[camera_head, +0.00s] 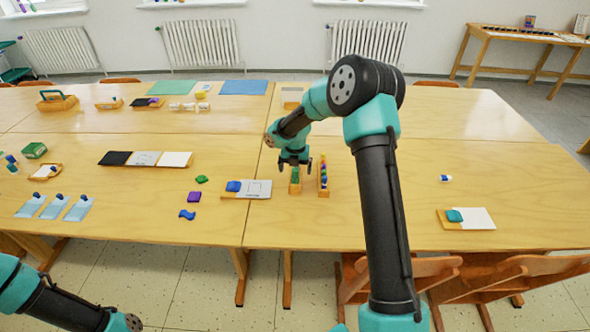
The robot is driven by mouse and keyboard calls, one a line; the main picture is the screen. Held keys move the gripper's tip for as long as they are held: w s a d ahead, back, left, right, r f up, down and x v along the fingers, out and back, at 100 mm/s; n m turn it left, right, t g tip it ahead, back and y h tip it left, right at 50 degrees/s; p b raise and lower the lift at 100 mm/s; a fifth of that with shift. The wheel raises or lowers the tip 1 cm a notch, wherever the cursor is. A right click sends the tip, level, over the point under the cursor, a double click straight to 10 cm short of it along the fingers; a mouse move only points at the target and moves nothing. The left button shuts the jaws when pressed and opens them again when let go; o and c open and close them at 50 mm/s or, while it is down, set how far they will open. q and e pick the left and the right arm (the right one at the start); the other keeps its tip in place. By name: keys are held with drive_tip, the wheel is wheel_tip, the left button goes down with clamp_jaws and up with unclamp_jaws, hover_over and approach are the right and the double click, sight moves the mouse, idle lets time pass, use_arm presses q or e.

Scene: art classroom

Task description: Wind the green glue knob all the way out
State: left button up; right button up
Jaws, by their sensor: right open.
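My right gripper (295,166) points down, open, over the near middle of the table. Right below it a small green piece (295,176), which looks like the green glue knob, sits on a narrow wooden holder (295,189). The fingertips seem to be on either side of the green piece or just above it; I cannot tell whether they touch. My left arm shows only at the bottom left corner, and its gripper is out of the picture.
A wooden rack (323,187) with several coloured pieces stands close to the right. A wooden tray (231,193) with a blue block and white card lies to the left. A glue stick (445,178) lies farther right. The table between is clear.

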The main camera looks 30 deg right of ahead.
drive_tip(key=n, duration=0.3)
drive_tip(key=shift+n, duration=0.4)
drive_tip(key=n, duration=0.4)
drive_tip(key=shift+c, duration=0.2)
drive_tip(key=c, duration=1.4)
